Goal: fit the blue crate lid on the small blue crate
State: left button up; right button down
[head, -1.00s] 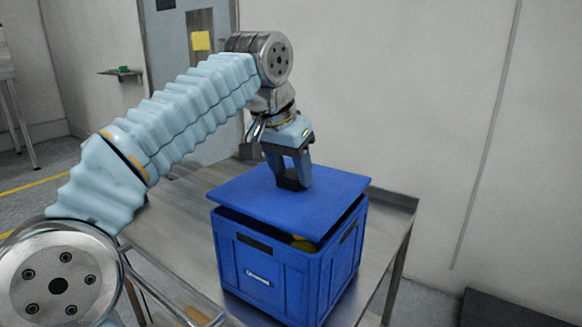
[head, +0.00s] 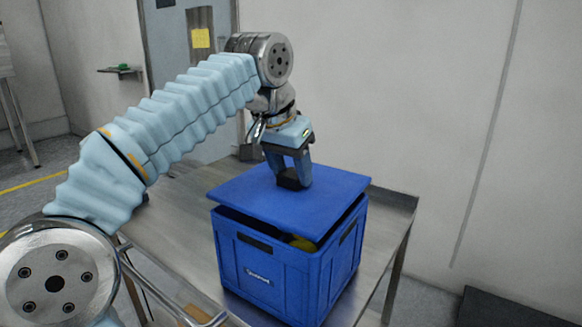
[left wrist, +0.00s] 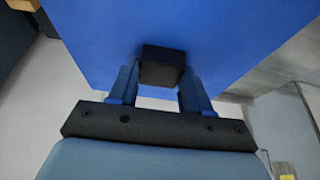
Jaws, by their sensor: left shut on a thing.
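The blue crate lid (head: 325,190) is a flat blue panel over the small blue crate (head: 290,276). My left gripper (head: 291,182) points down at the lid's middle and is shut on its dark handle block. In the left wrist view the lid (left wrist: 240,40) fills the upper part, and the black handle (left wrist: 162,67) sits between the fingers of my left gripper (left wrist: 160,85). The lid is tilted and not flush with the crate. A gap shows along the near edge, with something yellow (head: 302,243) inside. The lid's far edges hide the crate's far rim. My right gripper is not in view.
The crate stands on a metal table (head: 180,215) with a raised rim at the back right (head: 393,198). The table is bare to the left of the crate. A wall stands close behind it. A dark mat (head: 510,308) lies on the floor at right.

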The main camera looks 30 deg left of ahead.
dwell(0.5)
pick_arm(q)
jog(key=shift+f+b, duration=0.5)
jog(key=shift+f, duration=0.2)
jog(key=shift+f, duration=0.1)
jog(key=shift+f, duration=0.2)
dwell(0.4)
jog(key=o, duration=1.7)
